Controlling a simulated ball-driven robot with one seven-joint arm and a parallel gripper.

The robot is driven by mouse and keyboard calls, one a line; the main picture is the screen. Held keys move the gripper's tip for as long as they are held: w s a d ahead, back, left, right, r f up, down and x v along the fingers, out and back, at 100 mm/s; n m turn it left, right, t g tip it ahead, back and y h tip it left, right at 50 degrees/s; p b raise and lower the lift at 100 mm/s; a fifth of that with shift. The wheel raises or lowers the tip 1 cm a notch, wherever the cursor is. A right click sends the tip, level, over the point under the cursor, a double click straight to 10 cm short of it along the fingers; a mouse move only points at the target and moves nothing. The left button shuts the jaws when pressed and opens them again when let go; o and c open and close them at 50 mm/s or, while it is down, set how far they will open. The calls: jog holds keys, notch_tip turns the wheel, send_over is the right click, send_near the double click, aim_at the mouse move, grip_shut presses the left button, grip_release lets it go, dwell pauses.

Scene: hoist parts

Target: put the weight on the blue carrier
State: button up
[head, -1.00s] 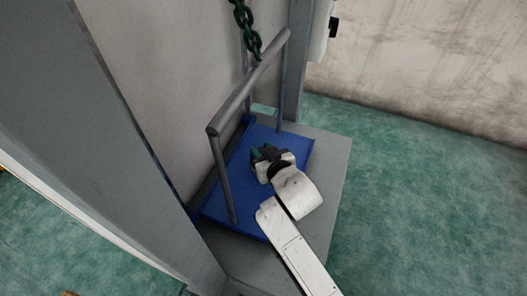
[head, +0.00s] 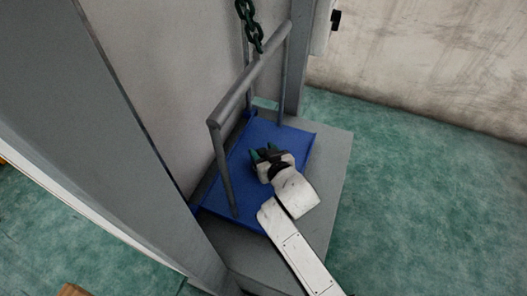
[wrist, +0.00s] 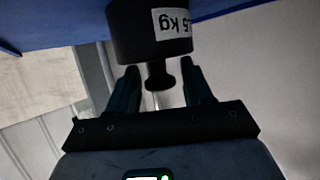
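The blue carrier (head: 284,139) is a flat blue tray under a grey frame, on a grey base. My gripper (head: 261,152) is over the middle of the carrier, fingers apart. I cannot make out the weight in the head view; my gripper covers that spot.
The grey frame's top bar (head: 250,80) and posts rise over the carrier, with a dark chain (head: 249,25) above. A grey column (head: 100,130) stands close on the left. The green floor (head: 420,200) on the right is clear.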

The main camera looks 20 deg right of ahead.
jog(key=shift+o, duration=0.5)
jog(key=shift+r, duration=0.1)
jog(key=shift+s+r, duration=0.1)
jog(key=v, duration=1.1)
jog(key=shift+s+r, duration=0.2)
jog(key=shift+s, duration=0.15)
